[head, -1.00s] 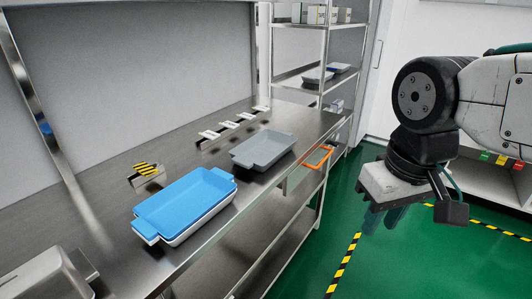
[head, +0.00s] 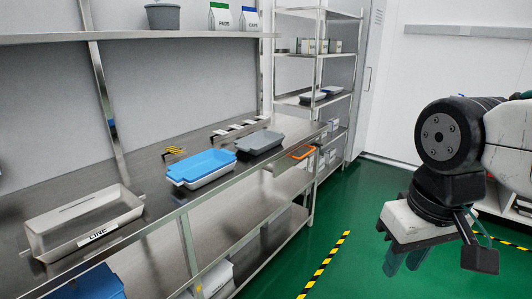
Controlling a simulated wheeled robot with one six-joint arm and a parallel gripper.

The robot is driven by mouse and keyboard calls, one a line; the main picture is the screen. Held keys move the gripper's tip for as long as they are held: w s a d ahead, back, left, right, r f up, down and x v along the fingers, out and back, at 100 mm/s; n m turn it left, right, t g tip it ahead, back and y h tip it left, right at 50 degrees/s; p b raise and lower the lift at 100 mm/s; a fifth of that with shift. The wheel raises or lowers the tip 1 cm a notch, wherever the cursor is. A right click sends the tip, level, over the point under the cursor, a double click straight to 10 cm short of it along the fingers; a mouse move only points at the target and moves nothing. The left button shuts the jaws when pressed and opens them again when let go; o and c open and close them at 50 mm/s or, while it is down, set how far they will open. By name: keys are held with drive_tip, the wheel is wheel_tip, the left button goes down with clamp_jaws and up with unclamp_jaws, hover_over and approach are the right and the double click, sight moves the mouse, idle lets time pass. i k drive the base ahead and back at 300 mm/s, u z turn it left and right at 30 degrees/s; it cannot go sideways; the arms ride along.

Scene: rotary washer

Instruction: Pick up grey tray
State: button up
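The grey tray (head: 260,142) sits on the steel bench (head: 152,208), just right of and behind a blue tray (head: 203,165). The blue tray rests in or on a white tray (head: 206,179). My gripper (head: 405,262) hangs at the right of the head view, pointing down over the green floor, well apart from the grey tray. Its fingers are partly hidden below the gripper body, with a gap between them. Nothing shows between them.
A white box labelled LINE (head: 82,222) stands on the bench at the left. An orange handle (head: 302,152) sticks out at the bench's right end. A high shelf (head: 180,35) holds a grey pot (head: 163,16) and cartons. Green floor lies open at the right.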

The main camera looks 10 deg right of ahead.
sight(257, 144)
drive_tip(key=z, duration=0.5)
drive_tip(key=i, duration=0.55)
drive_tip(key=z, duration=0.7)
drive_tip(key=i, duration=1.35)
drive_tip(key=u, duration=0.95)
drive_tip(key=i, duration=0.5)
drive_tip(key=u, duration=0.45)
